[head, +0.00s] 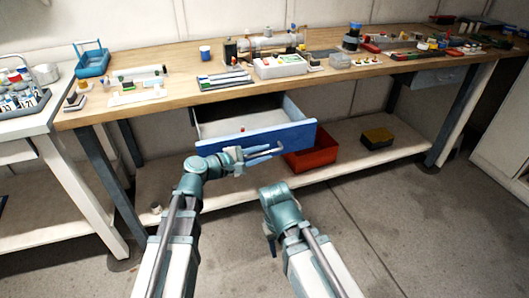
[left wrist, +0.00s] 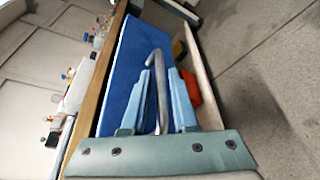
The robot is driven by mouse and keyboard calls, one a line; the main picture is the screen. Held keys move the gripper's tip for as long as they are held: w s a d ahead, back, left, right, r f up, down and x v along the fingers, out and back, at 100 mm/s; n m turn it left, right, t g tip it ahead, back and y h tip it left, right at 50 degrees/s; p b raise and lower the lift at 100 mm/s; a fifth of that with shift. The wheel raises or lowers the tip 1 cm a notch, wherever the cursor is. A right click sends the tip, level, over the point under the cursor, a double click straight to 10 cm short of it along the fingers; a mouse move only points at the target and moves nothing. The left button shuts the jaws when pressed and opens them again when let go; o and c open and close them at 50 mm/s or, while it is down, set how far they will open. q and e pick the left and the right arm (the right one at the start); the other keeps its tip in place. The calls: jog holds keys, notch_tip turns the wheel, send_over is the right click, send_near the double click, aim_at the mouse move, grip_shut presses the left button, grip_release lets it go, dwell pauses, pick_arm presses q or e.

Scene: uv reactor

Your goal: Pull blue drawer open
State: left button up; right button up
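The blue drawer (head: 258,138) under the workbench stands pulled out, and its grey interior shows from above. Its blue front also fills the middle of the left wrist view (left wrist: 128,65). A grey bar handle (left wrist: 160,75) runs along the front. My left gripper (head: 265,153) is at this handle; in the left wrist view its two light-blue fingers (left wrist: 160,98) lie on either side of the bar, close to it. My right gripper (head: 271,245) hangs low in front of the bench, away from the drawer, mostly hidden by its own arm.
A red bin (head: 312,158) and a yellow-and-black box (head: 377,138) stand on the lower shelf (head: 345,160). The wooden benchtop (head: 190,100) carries many tools and parts. A second drawer (head: 437,77) is shut at the right. The floor in front is clear.

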pick_arm(q)
jog(key=p+v, duration=0.2)
jog(key=v, duration=1)
jog(key=shift+s+a, duration=0.25)
jog(key=shift+a, duration=0.1)
jog(key=s+d+m+g+y+p, duration=0.5)
jog(key=s+d+m+g+p, duration=0.4)
jog(key=p, duration=0.5)
jog(key=s+a+r+m+y+p, duration=0.4)
jog(key=s+a+m+y+p, duration=0.1)
jog(key=m+y+p, duration=0.3)
jog(key=shift+s+a+r+m+y, duration=0.2)
jog(key=shift+a+r+m+y, duration=0.1)
jog(key=shift+a+y, duration=0.1)
jog(key=shift+f, duration=0.1)
